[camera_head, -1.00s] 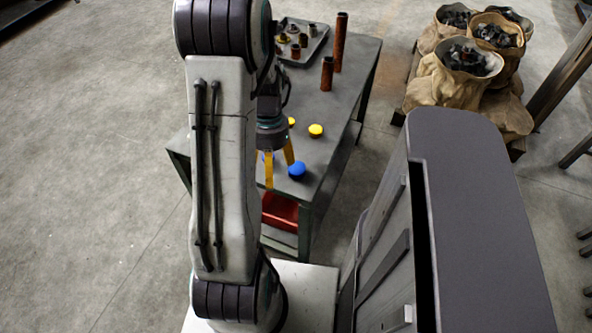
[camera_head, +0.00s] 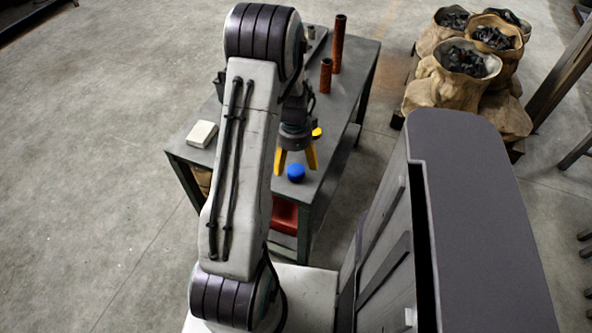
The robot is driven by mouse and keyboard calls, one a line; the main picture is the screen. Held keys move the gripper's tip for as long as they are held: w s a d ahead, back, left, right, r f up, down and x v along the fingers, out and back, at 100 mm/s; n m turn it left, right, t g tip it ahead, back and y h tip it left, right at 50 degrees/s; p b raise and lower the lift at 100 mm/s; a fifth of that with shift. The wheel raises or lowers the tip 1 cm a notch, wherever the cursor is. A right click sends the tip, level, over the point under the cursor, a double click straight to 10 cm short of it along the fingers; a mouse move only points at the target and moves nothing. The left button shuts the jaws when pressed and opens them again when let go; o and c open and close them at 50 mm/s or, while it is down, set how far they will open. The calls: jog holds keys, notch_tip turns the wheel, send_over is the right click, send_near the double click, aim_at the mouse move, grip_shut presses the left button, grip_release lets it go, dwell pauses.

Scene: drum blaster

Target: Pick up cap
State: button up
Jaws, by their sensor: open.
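A blue cap (camera_head: 296,172) sits on the dark table near its front edge. A yellow cap (camera_head: 317,132) lies farther back on the table, partly hidden behind my gripper. My gripper (camera_head: 297,170) has two yellow fingers pointing down, spread apart, with the blue cap showing between them. The gripper is open and empty. I cannot tell how high the fingertips are above the table. My arm hides part of the table's left side.
Two rusty tubes (camera_head: 338,44) (camera_head: 326,75) stand upright toward the back of the table (camera_head: 350,95). A pale box (camera_head: 202,134) lies at its left corner. A red bin (camera_head: 284,215) is below the tabletop. Sacks of dark pieces (camera_head: 455,80) stand at right.

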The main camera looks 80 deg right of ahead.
aim_at(295, 170)
jog(key=shift+a+f, duration=0.1)
jog(key=shift+f, duration=2.15)
jog(key=shift+c, duration=0.2)
jog(key=c, duration=1)
